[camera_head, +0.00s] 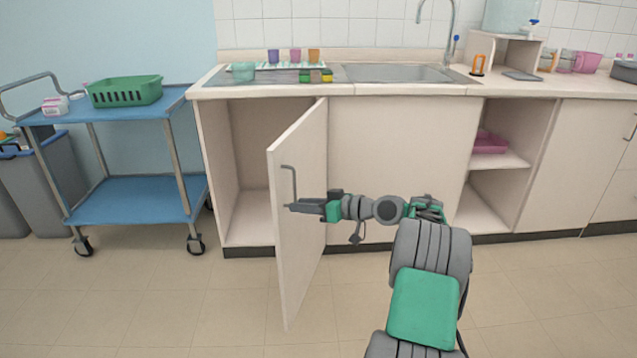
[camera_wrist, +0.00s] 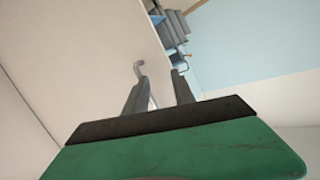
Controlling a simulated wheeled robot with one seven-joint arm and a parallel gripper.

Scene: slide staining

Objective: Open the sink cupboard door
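The sink cupboard door (camera_head: 306,200) stands swung well out from the cabinet, hinged on its right, with the cupboard interior (camera_head: 255,150) exposed on its left. Its bent metal handle (camera_head: 292,176) is on the outer face near the free edge. My gripper (camera_head: 292,208) is at the lower end of the handle. In the wrist view, my gripper's fingers (camera_wrist: 162,80) are spread apart. The handle (camera_wrist: 139,69) shows beyond the left finger, which partly hides it. I cannot tell whether a finger touches it.
A blue trolley (camera_head: 135,190) with a green basket (camera_head: 125,91) stands left of the cabinet. The countertop (camera_head: 400,89) carries cups and a sink basin. Open shelves (camera_head: 497,161) are at the right. The floor (camera_head: 170,300) left of the door is clear.

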